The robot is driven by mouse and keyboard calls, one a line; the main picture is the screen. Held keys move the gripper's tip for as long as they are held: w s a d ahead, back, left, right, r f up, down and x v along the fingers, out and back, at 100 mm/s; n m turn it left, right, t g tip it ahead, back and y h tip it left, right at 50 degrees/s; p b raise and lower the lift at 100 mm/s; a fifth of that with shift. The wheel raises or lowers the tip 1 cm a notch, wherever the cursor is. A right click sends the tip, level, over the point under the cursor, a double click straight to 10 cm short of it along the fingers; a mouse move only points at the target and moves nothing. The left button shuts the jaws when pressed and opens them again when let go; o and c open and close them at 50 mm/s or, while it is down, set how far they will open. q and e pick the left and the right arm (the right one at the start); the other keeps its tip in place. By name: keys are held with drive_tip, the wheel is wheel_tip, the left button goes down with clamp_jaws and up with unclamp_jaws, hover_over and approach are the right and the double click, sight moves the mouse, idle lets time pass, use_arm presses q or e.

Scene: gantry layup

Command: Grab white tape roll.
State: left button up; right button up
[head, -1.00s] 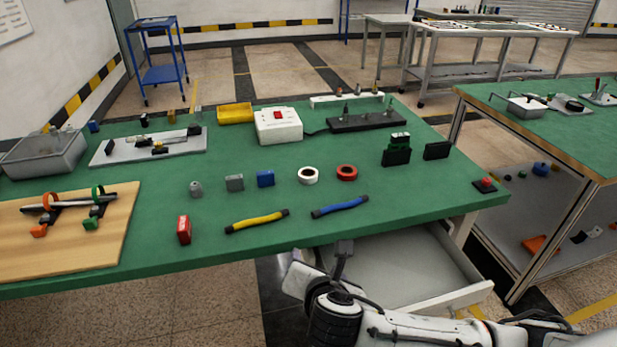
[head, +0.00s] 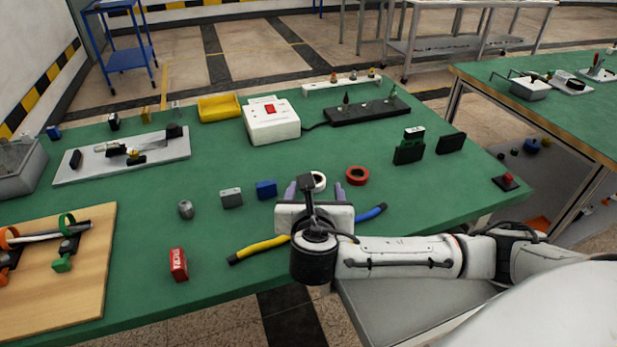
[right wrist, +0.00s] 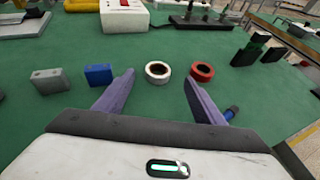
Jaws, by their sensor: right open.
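The white tape roll (head: 319,181) lies flat on the green table, partly hidden behind my right gripper in the head view. In the right wrist view the white roll (right wrist: 158,71) sits ahead of the fingers, between their lines. My right gripper (head: 314,188) is open and empty, its two purple fingers apart; they also show in the right wrist view (right wrist: 158,85). The red tape roll (head: 357,175) lies just right of the white one, beyond the right finger. My left gripper is in neither view.
A blue block (head: 266,189) and a grey block (head: 231,198) stand left of the rolls. Yellow (head: 258,249) and blue (head: 371,213) tubes lie nearer the front edge. A white box with a red switch (head: 271,122) stands behind. Green table surface is clear behind the rolls.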

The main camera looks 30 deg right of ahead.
sight(315, 177)
drive_tip(key=shift+x, duration=0.95)
drive_tip(key=x, duration=0.2)
drive_tip(key=b+x, duration=0.1)
drive_tip(key=x, duration=0.2)
drive_tip(key=shift+w+f, duration=0.2)
drive_tip(key=shift+f, duration=0.25)
drive_tip(key=c, duration=1.1)
